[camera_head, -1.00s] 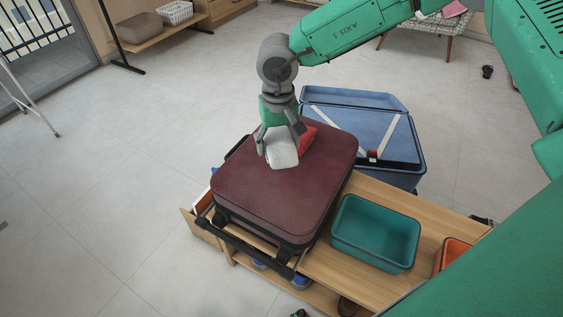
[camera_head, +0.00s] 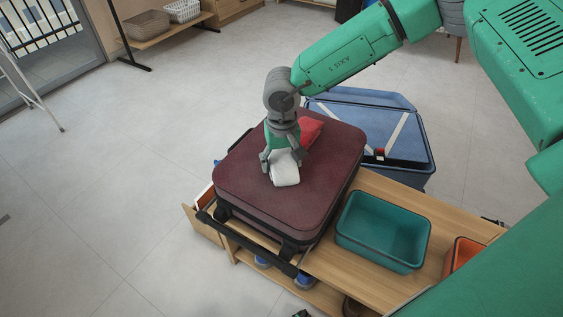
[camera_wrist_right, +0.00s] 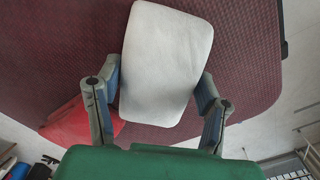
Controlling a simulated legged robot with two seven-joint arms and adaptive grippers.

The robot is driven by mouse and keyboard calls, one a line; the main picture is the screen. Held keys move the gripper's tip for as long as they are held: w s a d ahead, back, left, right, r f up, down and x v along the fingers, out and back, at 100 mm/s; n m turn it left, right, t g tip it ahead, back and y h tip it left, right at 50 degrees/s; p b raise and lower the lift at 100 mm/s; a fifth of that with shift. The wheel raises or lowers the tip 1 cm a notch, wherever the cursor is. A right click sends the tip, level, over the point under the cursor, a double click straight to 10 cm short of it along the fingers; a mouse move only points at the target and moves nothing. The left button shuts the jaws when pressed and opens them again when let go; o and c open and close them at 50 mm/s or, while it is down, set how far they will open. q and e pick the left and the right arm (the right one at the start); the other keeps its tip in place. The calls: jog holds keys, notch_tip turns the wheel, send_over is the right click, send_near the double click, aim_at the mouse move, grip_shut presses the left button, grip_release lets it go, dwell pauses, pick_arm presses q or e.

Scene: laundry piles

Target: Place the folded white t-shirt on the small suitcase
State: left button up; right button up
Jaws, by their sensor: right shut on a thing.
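The folded white t-shirt (camera_head: 285,172) is a small, flat, rounded bundle. It is between the fingers of my right gripper (camera_head: 283,165), which is shut on it. In the right wrist view the t-shirt (camera_wrist_right: 167,62) spans the gap between both fingers (camera_wrist_right: 160,100). The small suitcase (camera_head: 250,195) is dark red and lies flat on the wooden bench. The t-shirt is right over its top; I cannot tell whether it touches. A red folded cloth (camera_head: 311,130) lies on the suitcase behind the gripper. My left gripper is not in view.
A teal bin (camera_head: 383,232) stands on the wooden bench (camera_head: 330,270), with an orange bin (camera_head: 460,253) to its right. An open blue suitcase (camera_head: 385,140) is behind the bench.

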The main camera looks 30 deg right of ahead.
aim_at(283, 158)
jog(key=o, duration=1.3)
notch_tip(283, 158, up, 12)
jog(key=p, duration=0.3)
jog(key=shift+p, duration=0.4)
jog(key=shift+s, duration=0.1)
